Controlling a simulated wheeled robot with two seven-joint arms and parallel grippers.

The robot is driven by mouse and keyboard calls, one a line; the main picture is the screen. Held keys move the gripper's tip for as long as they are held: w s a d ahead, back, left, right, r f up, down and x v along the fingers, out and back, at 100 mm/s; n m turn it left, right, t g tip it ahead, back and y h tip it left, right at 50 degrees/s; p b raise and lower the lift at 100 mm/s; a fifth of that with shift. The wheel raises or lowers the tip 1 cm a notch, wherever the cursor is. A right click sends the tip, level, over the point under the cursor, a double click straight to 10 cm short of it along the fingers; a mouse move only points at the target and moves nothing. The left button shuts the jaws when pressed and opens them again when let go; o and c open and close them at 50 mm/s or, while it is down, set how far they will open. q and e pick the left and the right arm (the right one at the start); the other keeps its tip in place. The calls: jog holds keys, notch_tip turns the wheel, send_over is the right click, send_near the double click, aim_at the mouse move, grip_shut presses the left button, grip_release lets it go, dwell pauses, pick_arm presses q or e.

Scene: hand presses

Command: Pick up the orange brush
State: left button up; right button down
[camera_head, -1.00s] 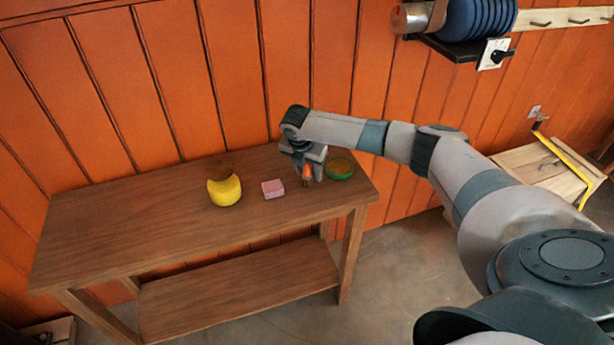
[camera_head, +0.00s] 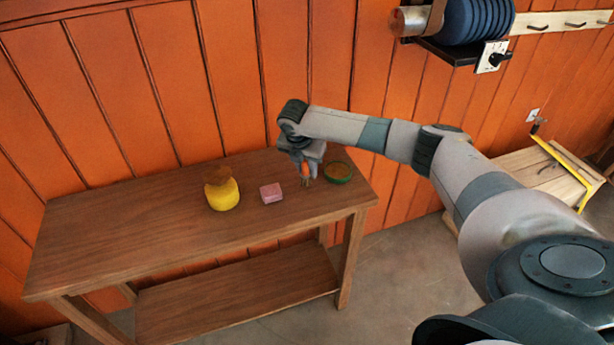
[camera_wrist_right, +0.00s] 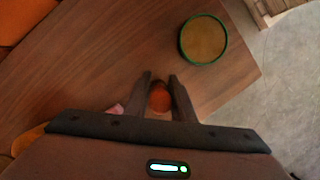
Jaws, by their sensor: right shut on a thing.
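The orange brush (camera_wrist_right: 160,98) is between the two fingers of my right gripper (camera_wrist_right: 161,82) in the right wrist view. In the head view the right gripper (camera_head: 309,179) points down over the right part of the wooden table, and only a little of the orange brush (camera_head: 306,170) shows between its fingers. The gripper is shut on the brush. Whether the brush's lower end touches the table is hard to tell. My left gripper is not in view.
A green-rimmed round dish (camera_head: 339,173) stands just right of the gripper. A pink block (camera_head: 271,193) and a yellow round thing (camera_head: 223,196) with a brown top lie to the left. The left half of the wooden table (camera_head: 120,225) is clear.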

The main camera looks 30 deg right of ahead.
jog(key=shift+w+r+b, duration=0.1)
jog(key=shift+r+b, duration=0.2)
jog(key=shift+r, duration=0.45)
jog(key=s+d+r+b, duration=0.3)
jog(key=s+d+r, duration=0.4)
jog(key=s+d, duration=0.1)
jog(key=shift+s+r, duration=0.15)
jog(key=shift+s, duration=0.1)
jog(key=s+a+m+g, duration=0.35)
jog(key=a+m, duration=0.75)
jog(key=a, duration=0.6)
jog(key=s+a+r+m+g+y, duration=0.1)
jog(key=s+a+m+y, duration=0.2)
jog(key=s+a+m, duration=0.9)
jog(key=shift+a+m+g+b, duration=0.4)
jog(key=shift+a+m, duration=0.3)
jog(key=shift+a, duration=0.25)
